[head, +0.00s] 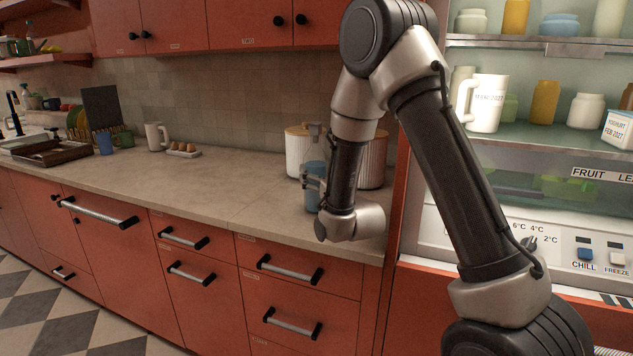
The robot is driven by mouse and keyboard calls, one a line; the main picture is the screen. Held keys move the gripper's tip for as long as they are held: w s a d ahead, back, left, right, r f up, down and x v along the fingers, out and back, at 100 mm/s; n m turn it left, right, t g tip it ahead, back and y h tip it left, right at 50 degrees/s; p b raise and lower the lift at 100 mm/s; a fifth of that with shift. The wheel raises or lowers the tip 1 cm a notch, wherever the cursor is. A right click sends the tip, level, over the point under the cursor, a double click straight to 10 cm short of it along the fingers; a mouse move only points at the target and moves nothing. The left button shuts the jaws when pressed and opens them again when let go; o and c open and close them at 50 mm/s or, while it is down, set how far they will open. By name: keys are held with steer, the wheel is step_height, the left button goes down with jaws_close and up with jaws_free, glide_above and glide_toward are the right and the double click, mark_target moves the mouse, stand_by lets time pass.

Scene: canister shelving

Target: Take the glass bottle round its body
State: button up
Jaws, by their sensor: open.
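A bluish, partly see-through glass bottle (313,200) appears to stand upright on the counter in front of the canisters, with a grey upper part. My gripper (312,183) is at the height of its body, with fingers pointing left in the picture. The fingers are open and seem to lie at or around the bottle; I cannot tell if they touch it. My wrist and forearm hide the bottle's right side.
The counter (225,195) is clear to the left, up to an egg tray (184,151) and a pitcher (155,136). An open fridge (545,140) stands on the right.

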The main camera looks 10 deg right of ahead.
steer(key=x, duration=0.4)
steer(key=shift+f, duration=0.15)
steer(key=c, duration=1.8)
